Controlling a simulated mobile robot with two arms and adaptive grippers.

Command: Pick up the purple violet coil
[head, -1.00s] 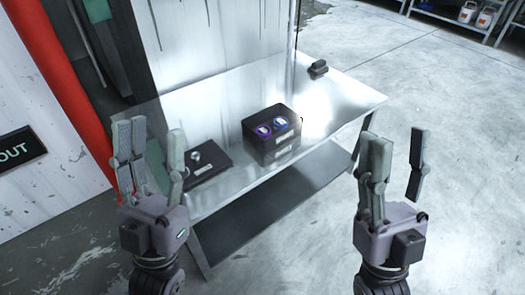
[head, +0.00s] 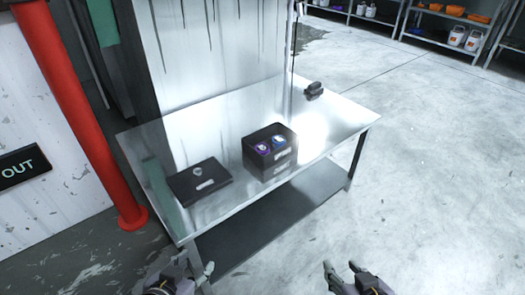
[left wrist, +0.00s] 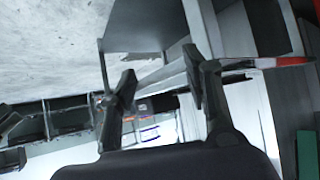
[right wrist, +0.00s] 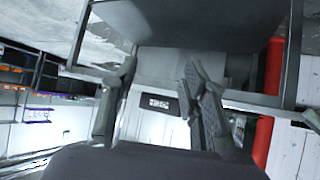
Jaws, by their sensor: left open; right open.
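The coils are small in the head view. My left gripper (head: 192,266) is at the bottom edge of the head view, low in front of the table, partly cut off. It is open and empty in the left wrist view (left wrist: 160,85). My right gripper (head: 340,268) is at the bottom edge, right of the table, apart from it. It is open and empty in the right wrist view (right wrist: 160,80).
The steel table (head: 330,130) has a lower shelf (head: 260,215). A black lid with a knob (head: 200,182) lies left of the box. A small dark object (head: 314,89) lies at the far corner. A red pipe (head: 85,120) stands at left. The floor at right is clear.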

